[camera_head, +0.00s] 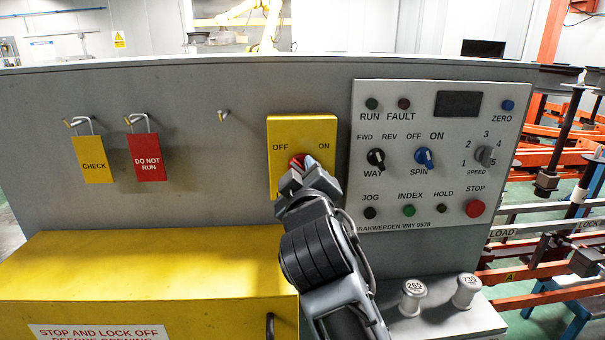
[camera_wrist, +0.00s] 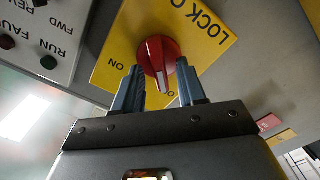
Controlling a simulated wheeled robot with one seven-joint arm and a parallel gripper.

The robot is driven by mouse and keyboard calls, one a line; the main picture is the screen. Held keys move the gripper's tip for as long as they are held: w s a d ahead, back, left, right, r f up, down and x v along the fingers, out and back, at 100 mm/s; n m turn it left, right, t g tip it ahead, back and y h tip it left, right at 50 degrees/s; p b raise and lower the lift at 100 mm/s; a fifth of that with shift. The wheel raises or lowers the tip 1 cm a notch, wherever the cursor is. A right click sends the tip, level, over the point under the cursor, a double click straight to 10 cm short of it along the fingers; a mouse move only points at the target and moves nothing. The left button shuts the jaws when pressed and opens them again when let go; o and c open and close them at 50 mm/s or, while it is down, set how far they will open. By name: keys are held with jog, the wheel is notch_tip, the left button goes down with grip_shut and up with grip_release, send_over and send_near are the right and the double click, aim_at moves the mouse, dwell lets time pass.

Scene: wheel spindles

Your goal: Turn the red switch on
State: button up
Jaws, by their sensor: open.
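The red switch (camera_wrist: 158,58) is a round knob with a white pointer mark on a yellow plate (camera_head: 302,125) marked OFF at left and ON at right. In the head view only a bit of red (camera_head: 297,161) shows behind my gripper (camera_head: 303,175). In the wrist view the plate appears turned over, and the pointer faces down the picture, toward the partly hidden OFF lettering; its exact setting is unclear. My gripper (camera_wrist: 158,88) is open, its blue-grey fingers on either side of the knob's near edge. I cannot tell whether they touch it.
A grey control panel (camera_head: 430,210) with knobs and buttons is close on the right. A yellow tag (camera_head: 93,160) and red tag (camera_head: 147,156) hang at left. A yellow cover (camera_head: 150,265) and two grey weights (camera_head: 411,297) (camera_head: 466,291) stand below.

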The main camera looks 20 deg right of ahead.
jog(key=shift+c, duration=0.2)
grip_shut()
jog(key=shift+f+m+b, duration=0.1)
jog(key=shift+m+b, duration=0.3)
jog(key=shift+s+d+m+b, duration=0.1)
jog(key=shift+d+m+b, duration=0.1)
jog(key=shift+m+b, duration=3.65)
jog(key=shift+s+d+m+b, duration=0.15)
jog(key=shift+m+b, duration=2.75)
jog(key=shift+m, duration=1.85)
jog(key=shift+w, duration=0.1)
jog(key=shift+o, duration=0.2)
grip_release()
